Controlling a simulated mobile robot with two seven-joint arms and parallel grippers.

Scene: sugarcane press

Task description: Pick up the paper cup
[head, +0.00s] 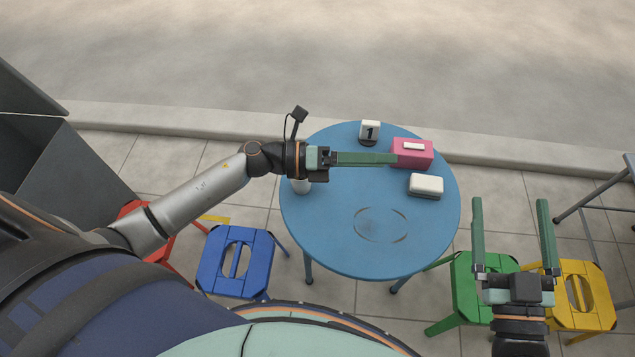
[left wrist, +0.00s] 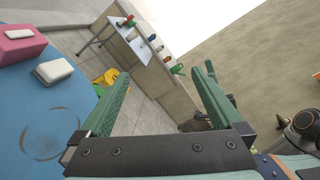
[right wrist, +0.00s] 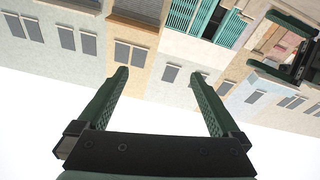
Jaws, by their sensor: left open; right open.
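The cup does not show in the left wrist view between the open fingers (left wrist: 165,76).
Blue (head: 238,275), red (head: 135,209), green (head: 470,290) and yellow (head: 590,290) stools stand around. The table's front is clear.

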